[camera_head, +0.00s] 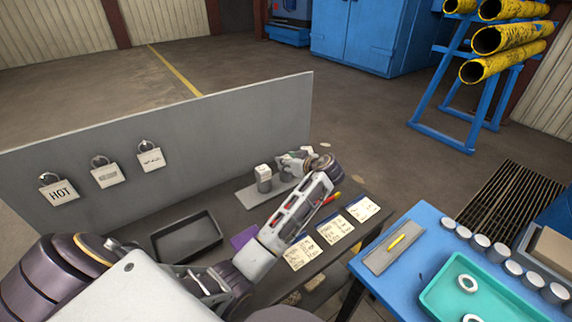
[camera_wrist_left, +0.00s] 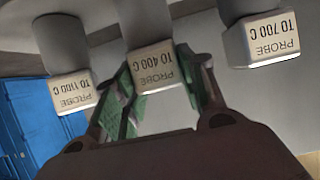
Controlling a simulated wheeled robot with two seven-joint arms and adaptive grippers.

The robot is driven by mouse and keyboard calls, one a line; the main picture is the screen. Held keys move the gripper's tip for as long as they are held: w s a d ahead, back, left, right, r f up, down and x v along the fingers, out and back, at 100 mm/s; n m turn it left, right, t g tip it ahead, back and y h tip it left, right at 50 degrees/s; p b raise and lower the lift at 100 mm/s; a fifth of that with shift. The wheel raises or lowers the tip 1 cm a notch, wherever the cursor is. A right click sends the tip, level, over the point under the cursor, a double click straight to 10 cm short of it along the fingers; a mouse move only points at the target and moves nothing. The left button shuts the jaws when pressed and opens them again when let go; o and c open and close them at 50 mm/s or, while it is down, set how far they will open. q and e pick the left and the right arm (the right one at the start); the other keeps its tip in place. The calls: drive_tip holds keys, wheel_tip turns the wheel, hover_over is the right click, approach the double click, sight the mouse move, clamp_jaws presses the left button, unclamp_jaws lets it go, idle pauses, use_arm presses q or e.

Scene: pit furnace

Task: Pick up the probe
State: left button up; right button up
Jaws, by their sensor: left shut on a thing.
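Three probes show upside down in the left wrist view, each a grey cylinder with a pale labelled block. The middle block reads "PROBE TO 400 C" (camera_wrist_left: 152,68). "PROBE TO 1100 C" (camera_wrist_left: 70,92) is at left and "PROBE TO 700 C" (camera_wrist_left: 262,40) at right. My left gripper (camera_wrist_left: 160,82), with green pads, is shut on the middle probe, one finger on either side. In the head view, my left gripper (camera_head: 292,164) is at the grey probe rack (camera_head: 258,194). One pale-topped probe (camera_head: 263,178) stands there at its left; the gripper hides the others. My right gripper is out of view.
A grey panel (camera_head: 240,120) with several tagged padlocks stands behind the bench. A black tray (camera_head: 187,256), a purple block (camera_head: 241,237) and cards (camera_head: 335,228) lie on the bench. A blue table (camera_head: 405,270) at right holds a green tray (camera_head: 440,285) and several cylinders.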

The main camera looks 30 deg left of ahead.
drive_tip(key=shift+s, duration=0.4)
use_arm(q)
drive_tip(key=shift+r, duration=0.45)
wheel_tip(320, 180, up, 8)
drive_tip(key=shift+f, duration=0.15)
drive_tip(key=shift+r, duration=0.7)
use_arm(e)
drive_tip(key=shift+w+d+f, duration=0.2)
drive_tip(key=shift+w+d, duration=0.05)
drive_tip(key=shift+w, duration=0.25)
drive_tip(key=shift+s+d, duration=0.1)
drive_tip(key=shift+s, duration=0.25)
use_arm(q)
drive_tip(key=shift+f, duration=0.1)
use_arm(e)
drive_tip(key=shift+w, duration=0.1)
